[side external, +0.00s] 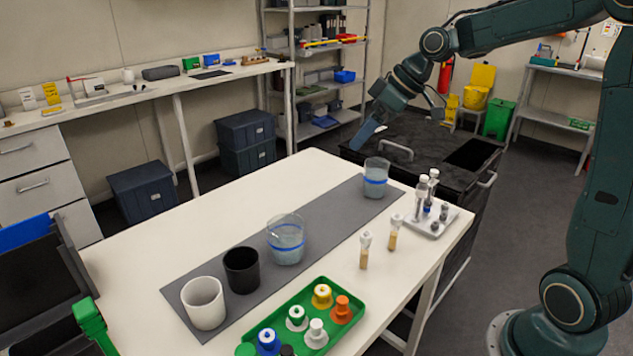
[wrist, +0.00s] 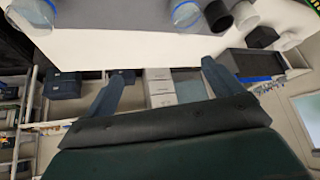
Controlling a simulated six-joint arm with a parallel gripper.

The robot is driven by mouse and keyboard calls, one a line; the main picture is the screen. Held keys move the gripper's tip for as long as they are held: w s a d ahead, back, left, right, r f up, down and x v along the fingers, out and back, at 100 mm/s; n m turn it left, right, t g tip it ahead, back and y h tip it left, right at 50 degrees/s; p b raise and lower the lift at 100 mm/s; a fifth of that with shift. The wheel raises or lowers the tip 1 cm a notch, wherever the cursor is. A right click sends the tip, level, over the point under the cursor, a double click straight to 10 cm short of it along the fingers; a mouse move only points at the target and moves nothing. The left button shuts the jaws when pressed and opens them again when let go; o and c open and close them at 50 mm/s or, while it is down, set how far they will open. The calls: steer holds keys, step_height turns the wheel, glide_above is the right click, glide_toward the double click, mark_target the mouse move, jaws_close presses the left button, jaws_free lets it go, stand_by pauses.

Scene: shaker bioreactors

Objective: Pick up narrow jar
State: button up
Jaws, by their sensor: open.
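The narrow jar (side external: 376,178) is clear with a blue band and bluish contents. It stands upright on the grey mat, near the table's far right end. It shows in part at the top left of the wrist view (wrist: 35,12). A wider clear jar with a blue band (side external: 286,240) stands mid-mat and also shows at the wrist view's top (wrist: 187,15). My gripper (side external: 367,134) appears above and behind the narrow jar in the side view, apart from it. In the wrist view its fingers (wrist: 162,88) are spread with nothing between them.
A black cup (side external: 241,270) and a white cup (side external: 203,303) stand on the grey mat (side external: 330,215). A green tray (side external: 345,340) holds several capped bottles. Small vials (side external: 364,250) and a vial rack (side external: 437,222) stand right of the mat. A black cart (side external: 425,165) is behind the table.

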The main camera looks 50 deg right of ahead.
steer(key=w+d+f+n+y, duration=0.1)
steer(key=w+d+f, duration=0.35)
steer(key=d, duration=0.25)
steer(key=n+t+y, duration=0.2)
steer(key=t+y, duration=0.2)
steer(key=t, duration=0.1)
glide_toward(365, 174)
steer(key=shift+g, duration=0.3)
steer(key=shift+w+d+x, duration=0.1)
steer(key=shift+d+x, duration=0.1)
steer(key=shift+x, duration=0.9)
steer(key=shift+w+d+x, duration=0.15)
steer(key=shift+x, duration=1)
steer(key=shift+w+d+x, duration=0.1)
steer(key=shift+d+x, duration=0.1)
steer(key=shift+x, duration=0.9)
steer(key=shift+f, duration=0.15)
steer(key=c, duration=1.3)
